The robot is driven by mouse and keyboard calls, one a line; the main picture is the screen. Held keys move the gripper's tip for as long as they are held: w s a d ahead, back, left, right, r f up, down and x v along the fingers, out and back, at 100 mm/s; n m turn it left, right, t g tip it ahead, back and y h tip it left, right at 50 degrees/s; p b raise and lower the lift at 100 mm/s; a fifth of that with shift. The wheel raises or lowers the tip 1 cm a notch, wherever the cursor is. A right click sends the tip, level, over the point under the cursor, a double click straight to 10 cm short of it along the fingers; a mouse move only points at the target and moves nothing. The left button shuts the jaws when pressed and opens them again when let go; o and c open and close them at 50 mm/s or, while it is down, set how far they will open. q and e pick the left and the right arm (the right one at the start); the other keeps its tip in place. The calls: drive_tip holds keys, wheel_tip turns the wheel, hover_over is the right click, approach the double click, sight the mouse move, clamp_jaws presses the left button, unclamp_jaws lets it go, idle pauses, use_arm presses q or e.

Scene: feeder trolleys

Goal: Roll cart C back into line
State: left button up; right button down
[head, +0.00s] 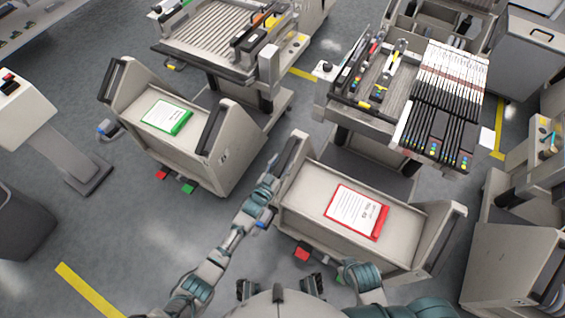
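A grey feeder trolley with a red clipboard (358,211) on its sloped top stands right in front of me; its pale side panel (435,232) is at the right. A second grey trolley (235,150) with a green clipboard (167,116) stands to the left, turned at an angle. I cannot read which one is cart C. My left gripper (271,168) is at the left end of the red-clipboard trolley, close to its upright handle (291,150); whether it touches or is closed is unclear. My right arm is low in front of this trolley; its gripper cannot be made out.
Red and green pedals (302,254) show at the trolley's foot. Feeder benches (225,35) and a rack of black feeders (440,110) stand behind. A grey cabinet (505,270) is close on the right. Grey floor with a yellow line (88,288) is free at left.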

use_arm(q)
drive_tip(key=v, duration=1.2)
idle(0.4)
